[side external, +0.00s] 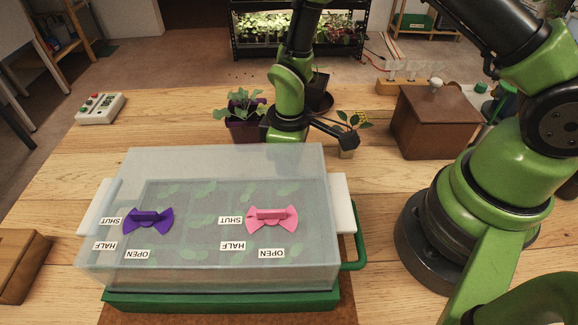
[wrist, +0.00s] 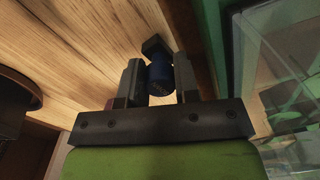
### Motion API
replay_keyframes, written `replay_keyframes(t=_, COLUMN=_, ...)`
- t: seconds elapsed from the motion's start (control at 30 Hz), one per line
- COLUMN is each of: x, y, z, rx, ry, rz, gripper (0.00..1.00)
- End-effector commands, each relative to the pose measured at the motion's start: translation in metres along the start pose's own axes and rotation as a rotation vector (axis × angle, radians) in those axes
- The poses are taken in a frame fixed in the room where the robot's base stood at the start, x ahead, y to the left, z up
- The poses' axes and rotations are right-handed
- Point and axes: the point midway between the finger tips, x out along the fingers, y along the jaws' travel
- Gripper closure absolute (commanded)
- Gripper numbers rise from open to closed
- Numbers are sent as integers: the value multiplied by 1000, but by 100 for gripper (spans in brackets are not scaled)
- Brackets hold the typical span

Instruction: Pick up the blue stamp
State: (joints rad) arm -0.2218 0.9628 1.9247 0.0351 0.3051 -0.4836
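The blue stamp (wrist: 160,78) shows in the wrist view as a short dark-blue cylinder. It sits between the two grey fingers of my gripper (wrist: 160,82), which lie close along both its sides, so the gripper looks shut on it. A dark block (wrist: 154,45) shows just beyond the stamp; I cannot tell if it is part of it. In the side view my green wrist comes down behind the clear-lidded box (side external: 232,162). The fingers and the stamp are hidden there.
The lidded box carries a purple knob (side external: 148,217) and a pink knob (side external: 272,216). A purple plant pot (side external: 245,131) stands just left of my wrist. The table's left side is mostly clear.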

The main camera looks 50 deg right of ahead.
Motion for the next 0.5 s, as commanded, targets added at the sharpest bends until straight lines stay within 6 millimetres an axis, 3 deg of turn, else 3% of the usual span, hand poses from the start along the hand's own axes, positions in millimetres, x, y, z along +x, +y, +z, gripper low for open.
replay_keyframes(t=0.03, x=0, y=0, z=0, rx=0, ry=0, rz=0, gripper=84)
replay_keyframes(t=0.1, x=0, y=0, z=0, rx=0, ry=0, rz=0, gripper=95)
replay_keyframes(t=0.5, x=-8, y=0, z=0, rx=1, ry=1, rz=0, gripper=95)
